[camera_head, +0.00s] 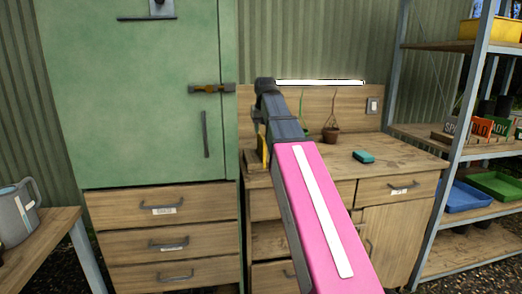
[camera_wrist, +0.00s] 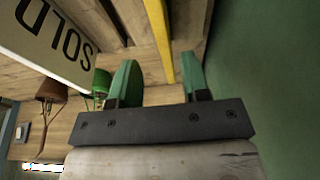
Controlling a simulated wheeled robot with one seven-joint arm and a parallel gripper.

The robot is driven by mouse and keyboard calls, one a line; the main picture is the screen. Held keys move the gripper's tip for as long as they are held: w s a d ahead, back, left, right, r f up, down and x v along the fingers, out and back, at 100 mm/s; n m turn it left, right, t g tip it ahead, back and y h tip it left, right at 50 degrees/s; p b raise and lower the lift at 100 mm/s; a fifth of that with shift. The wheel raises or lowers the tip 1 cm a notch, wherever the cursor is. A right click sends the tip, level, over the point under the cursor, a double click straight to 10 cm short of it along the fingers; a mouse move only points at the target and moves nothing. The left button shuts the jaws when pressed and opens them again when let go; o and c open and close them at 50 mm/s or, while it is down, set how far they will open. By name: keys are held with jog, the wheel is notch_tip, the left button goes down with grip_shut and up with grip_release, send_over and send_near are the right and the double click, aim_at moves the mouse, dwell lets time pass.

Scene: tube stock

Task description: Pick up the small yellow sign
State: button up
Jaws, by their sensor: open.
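A yellow strip (camera_wrist: 157,35), seen nearly edge-on, shows in the wrist view and looks like the small yellow sign. A thin yellow piece also shows in the head view (camera_head: 263,150), low beside my arm at the left end of the workbench. My gripper (camera_wrist: 160,65) is open, with one green finger on each side of the strip's lower end. The strip lies between the fingers, with gaps visible on both sides; I cannot tell how deep it reaches. The sign's face is not visible, and my arm hides part of the bench.
A pale board lettered SOLD (camera_wrist: 50,40) is close to the left of my fingers. A brown pot (camera_wrist: 50,91) stands beyond it. The green cabinet (camera_head: 140,100) rises left of the bench (camera_head: 400,158). A teal block (camera_head: 363,156) lies on the bench. Shelves (camera_head: 440,135) stand right.

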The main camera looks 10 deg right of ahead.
aim_at(261, 135)
jog(key=shift+a+x, duration=0.15)
jog(key=shift+x, duration=1.3)
jog(key=shift+a+x, duration=0.15)
jog(key=shift+x, duration=1.25)
grip_shut()
